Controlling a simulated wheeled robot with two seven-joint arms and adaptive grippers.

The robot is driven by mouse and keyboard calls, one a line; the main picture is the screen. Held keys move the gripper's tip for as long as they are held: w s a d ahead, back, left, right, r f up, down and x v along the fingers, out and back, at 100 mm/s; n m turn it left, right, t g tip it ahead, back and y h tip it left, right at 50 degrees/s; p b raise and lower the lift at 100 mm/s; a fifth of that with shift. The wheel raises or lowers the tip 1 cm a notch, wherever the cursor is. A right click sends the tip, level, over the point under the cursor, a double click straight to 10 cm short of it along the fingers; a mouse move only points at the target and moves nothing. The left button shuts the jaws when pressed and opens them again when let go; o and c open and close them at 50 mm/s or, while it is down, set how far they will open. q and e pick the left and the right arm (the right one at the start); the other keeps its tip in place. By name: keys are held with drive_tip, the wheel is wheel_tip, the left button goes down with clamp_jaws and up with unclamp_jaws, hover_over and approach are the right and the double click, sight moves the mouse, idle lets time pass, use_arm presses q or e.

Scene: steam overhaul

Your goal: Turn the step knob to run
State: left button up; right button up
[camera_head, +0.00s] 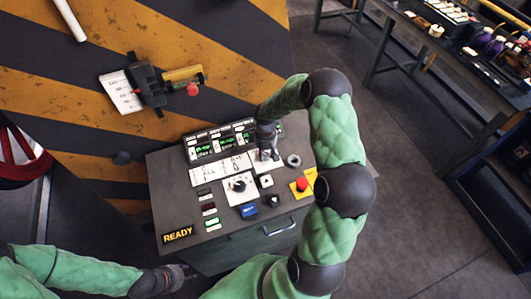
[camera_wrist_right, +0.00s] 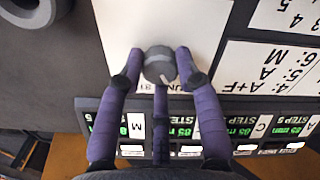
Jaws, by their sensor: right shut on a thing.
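In the right wrist view, a small round grey knob (camera_wrist_right: 159,66) with a pale pointer mark stands on a white plate (camera_wrist_right: 190,22). Partly covered lettering below it seems to include "RUN". The purple fingers of my right gripper (camera_wrist_right: 160,78) close around the knob from both sides, with a third finger below. In the head view, my right gripper (camera_head: 267,148) reaches down onto the console's white plate and hides the knob. The pointer's exact setting is hard to read. My left gripper (camera_head: 180,277) is low beside the console's front, away from the knob; its jaws are too small to judge.
The grey console (camera_head: 165,188) carries lit green displays (camera_head: 225,143), another black knob (camera_head: 239,185), a blue button (camera_head: 248,210), a red emergency button (camera_head: 302,184) on yellow and a READY sign (camera_head: 178,234). A grey ring (camera_head: 293,160) sits right of the gripper. A workbench stands far right.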

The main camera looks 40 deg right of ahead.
sight(265, 154)
drive_tip(key=o, duration=1.1)
drive_tip(key=shift+o, duration=0.2)
wheel_tip(265, 154, up, 12)
